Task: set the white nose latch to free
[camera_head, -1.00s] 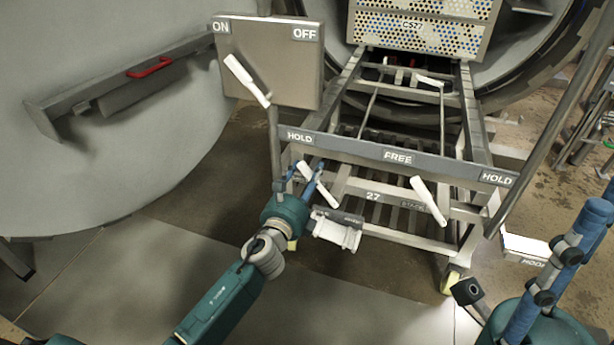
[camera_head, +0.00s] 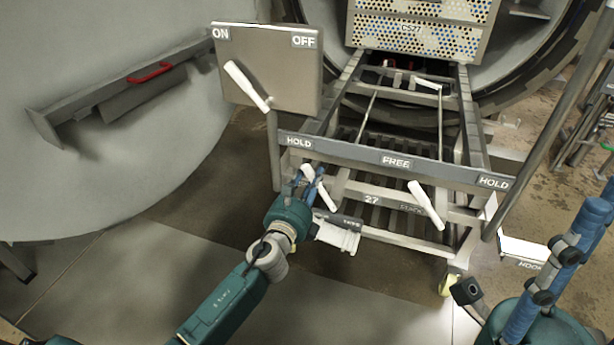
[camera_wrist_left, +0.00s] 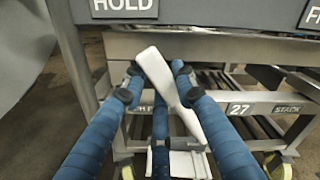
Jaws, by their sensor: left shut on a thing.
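Several white levers are in the head view. The left white lever (camera_head: 327,198) on the cart front slants with its upper end toward the left HOLD label (camera_head: 299,142). My left gripper (camera_head: 308,180) is shut on this lever. In the left wrist view the lever (camera_wrist_left: 168,80) runs between the two blue fingers of my left gripper (camera_wrist_left: 156,78). The right white lever (camera_head: 427,205) on the cart front slants the same way, below and right of the FREE label (camera_head: 396,161). My right gripper (camera_head: 535,285) is partly in view at the lower right, away from the cart; its opening is unclear.
A panel (camera_head: 268,75) marked ON and OFF carries another white lever (camera_head: 246,86). The dotted crate (camera_head: 420,32) sits behind the cart frame (camera_head: 470,130). A large round door (camera_head: 90,130) with a red handle (camera_head: 150,72) stands left. Floor is clear in front.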

